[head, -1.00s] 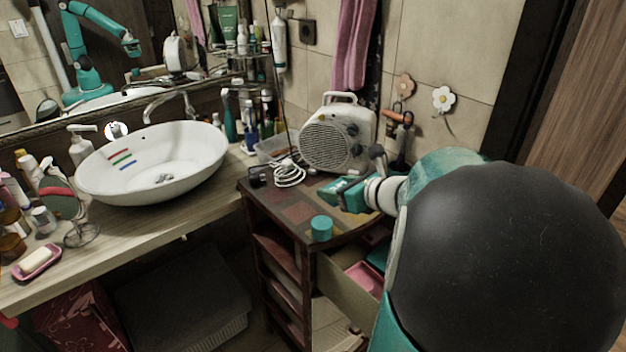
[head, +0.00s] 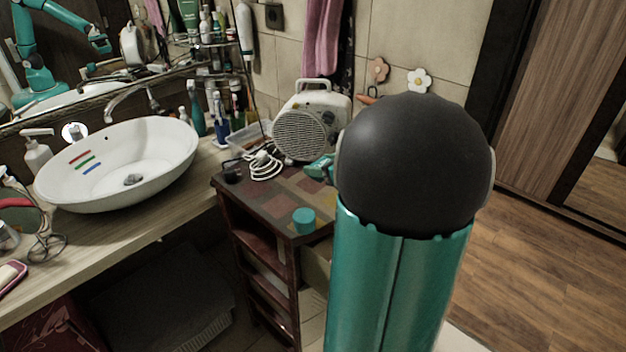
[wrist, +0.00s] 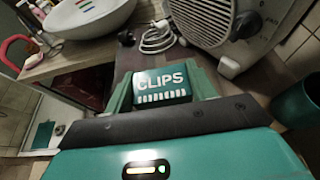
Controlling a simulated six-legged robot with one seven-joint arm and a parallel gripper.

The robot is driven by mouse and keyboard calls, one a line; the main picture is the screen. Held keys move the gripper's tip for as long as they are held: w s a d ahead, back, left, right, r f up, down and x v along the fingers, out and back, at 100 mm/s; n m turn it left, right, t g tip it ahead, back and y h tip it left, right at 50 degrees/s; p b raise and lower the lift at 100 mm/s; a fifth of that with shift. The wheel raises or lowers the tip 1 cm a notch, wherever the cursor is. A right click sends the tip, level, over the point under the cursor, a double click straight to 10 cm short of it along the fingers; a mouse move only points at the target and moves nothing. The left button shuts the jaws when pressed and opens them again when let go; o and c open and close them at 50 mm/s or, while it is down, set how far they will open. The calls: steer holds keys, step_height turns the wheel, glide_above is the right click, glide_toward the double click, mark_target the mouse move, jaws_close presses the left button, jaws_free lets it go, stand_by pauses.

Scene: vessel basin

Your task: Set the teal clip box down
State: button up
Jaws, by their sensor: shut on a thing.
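The teal clip box (wrist: 163,84), marked "CLIPS" in white, sits between the two green fingers of my gripper (wrist: 162,78) in the wrist view. The gripper is shut on it.
A white fan heater (head: 308,125) and a coiled white cable (head: 263,165) stand at the cabinet's back. An open drawer (head: 317,266) is mostly behind my arm. The basin (head: 120,165) is left.

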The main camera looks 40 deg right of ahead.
glide_above(316, 190)
steer(key=f, duration=0.5)
steer(key=shift+s+a+f, duration=0.15)
steer(key=shift+s+f, duration=0.1)
steer(key=shift+s, duration=0.05)
steer(key=shift+w+f, duration=0.15)
steer(key=shift+f, duration=0.75)
steer(key=shift+w+f, duration=0.1)
steer(key=shift+f, duration=0.8)
steer(key=shift+f, duration=0.15)
steer(key=o, duration=1)
